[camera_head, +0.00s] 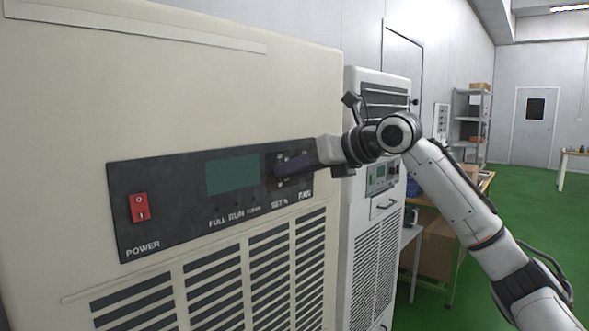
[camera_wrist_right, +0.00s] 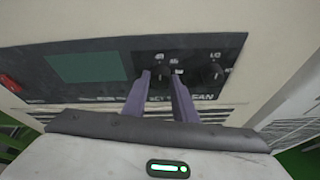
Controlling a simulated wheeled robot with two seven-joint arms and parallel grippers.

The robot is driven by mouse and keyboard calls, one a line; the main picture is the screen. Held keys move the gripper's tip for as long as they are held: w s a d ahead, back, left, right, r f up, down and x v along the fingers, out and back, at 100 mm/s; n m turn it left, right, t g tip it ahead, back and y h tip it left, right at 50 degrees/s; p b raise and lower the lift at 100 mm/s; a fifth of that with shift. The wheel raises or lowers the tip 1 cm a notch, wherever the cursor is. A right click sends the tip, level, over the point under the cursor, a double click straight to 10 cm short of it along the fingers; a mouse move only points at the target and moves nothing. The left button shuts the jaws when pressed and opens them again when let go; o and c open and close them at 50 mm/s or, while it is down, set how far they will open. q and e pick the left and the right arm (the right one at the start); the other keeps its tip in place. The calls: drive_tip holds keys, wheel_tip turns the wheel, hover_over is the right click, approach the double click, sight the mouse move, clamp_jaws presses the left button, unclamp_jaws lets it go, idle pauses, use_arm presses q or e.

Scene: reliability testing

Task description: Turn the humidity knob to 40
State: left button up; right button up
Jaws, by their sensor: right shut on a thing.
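The dark control panel (camera_head: 165,200) is on the front of a cream cabinet. It has a blank green display (camera_head: 232,175) and labels including "SET %" and "FAN". My right gripper (camera_head: 281,171) reaches the panel from the right, above "SET %". In the right wrist view its two purple fingers (camera_wrist_right: 162,77) are on both sides of the humidity knob (camera_wrist_right: 163,69) and shut on it. The fingers mostly hide this knob, and its setting cannot be read. The fan knob (camera_wrist_right: 212,75) is just to the right, outside the fingers. My left gripper is not in view.
A red power switch (camera_head: 139,207) is at the panel's left end. Vent slots (camera_head: 240,275) lie below the panel. A second, white cabinet (camera_head: 375,230) stands close by on the right, behind my right arm. Green floor (camera_head: 530,220) is open farther right.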

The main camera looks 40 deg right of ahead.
drive_tip(key=o, duration=1)
drive_tip(key=shift+o, duration=0.2)
drive_tip(key=a+b+v, duration=0.1)
drive_tip(key=b+v, duration=0.2)
drive_tip(key=v, duration=0.7)
drive_tip(key=shift+d+b, duration=0.35)
drive_tip(key=shift+d, duration=0.1)
drive_tip(key=shift+s+r, duration=0.1)
drive_tip(key=shift+s, duration=0.05)
